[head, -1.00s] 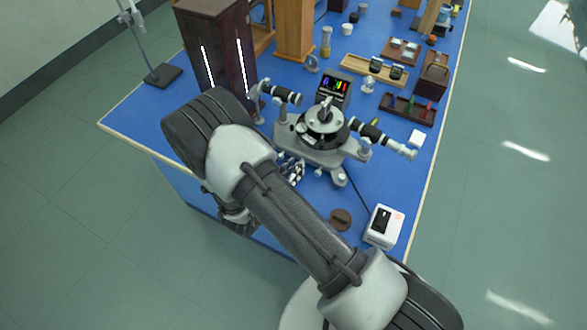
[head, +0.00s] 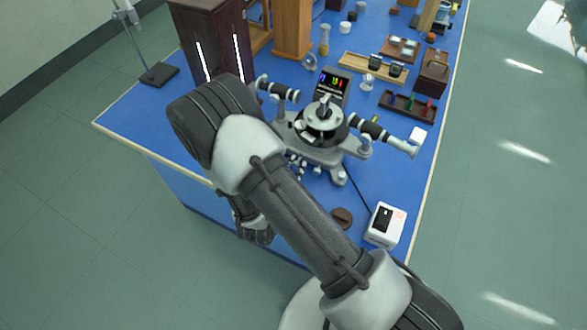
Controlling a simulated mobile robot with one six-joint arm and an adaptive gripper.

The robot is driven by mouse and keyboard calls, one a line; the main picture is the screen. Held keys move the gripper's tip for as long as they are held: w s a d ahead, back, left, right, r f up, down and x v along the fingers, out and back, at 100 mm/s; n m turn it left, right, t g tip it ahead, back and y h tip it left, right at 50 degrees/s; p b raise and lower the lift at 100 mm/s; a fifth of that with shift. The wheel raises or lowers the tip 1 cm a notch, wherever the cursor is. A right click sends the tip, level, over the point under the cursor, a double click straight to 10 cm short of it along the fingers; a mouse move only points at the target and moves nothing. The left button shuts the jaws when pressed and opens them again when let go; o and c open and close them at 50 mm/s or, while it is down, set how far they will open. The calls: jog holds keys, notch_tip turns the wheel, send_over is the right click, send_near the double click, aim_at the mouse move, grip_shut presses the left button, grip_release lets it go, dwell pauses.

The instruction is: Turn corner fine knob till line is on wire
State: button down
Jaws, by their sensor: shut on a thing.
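A spectrometer with a grey base and a round dark central table (head: 324,122) stands on the blue bench. One dark tube (head: 280,91) points up-left and another (head: 380,134) points right. A small black screen (head: 333,85) behind it shows short coloured lines; the wire and its alignment are too small to tell. My arm reaches across from the lower right, its wrist bent down at the near bench edge.
A dark cabinet (head: 208,35) with two bright slits stands at the left, near a stand base (head: 159,75). A white box (head: 385,225) and a brown disc (head: 341,217) lie at the near right. Trays (head: 407,106) fill the back; the bench's left corner is clear.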

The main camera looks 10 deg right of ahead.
dwell(0.3)
jog(key=c, duration=1.5)
grip_release()
jog(key=shift+o, duration=0.2)
jog(key=v, duration=1.2)
